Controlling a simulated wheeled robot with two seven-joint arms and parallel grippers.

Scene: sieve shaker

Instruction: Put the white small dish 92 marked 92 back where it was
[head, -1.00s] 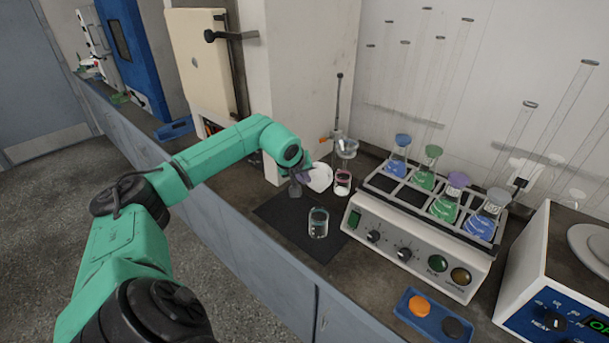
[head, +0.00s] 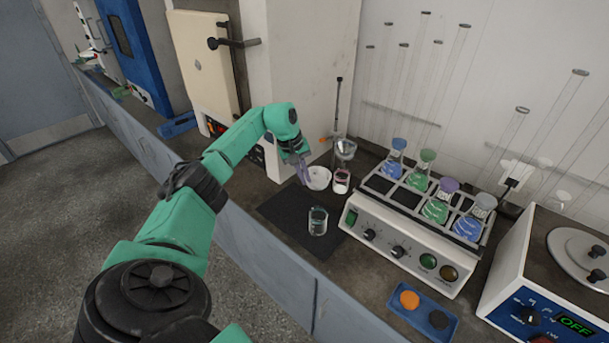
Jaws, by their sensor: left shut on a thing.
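The white small dish (head: 320,179) is at the back of the bench, near the ring stand, with its open top facing up. Its 92 mark cannot be read at this size. My left gripper (head: 304,172) is at the dish's left side, shut on its rim. The dish looks about level. I cannot tell whether its base touches the bench. My right gripper is out of view.
A black mat (head: 284,212) bears a glass beaker (head: 317,221) in front of the dish. Right of the dish stand a small jar (head: 341,181) and a funnel (head: 345,149) on a stand. A shaker (head: 400,246) with several flasks lies further right.

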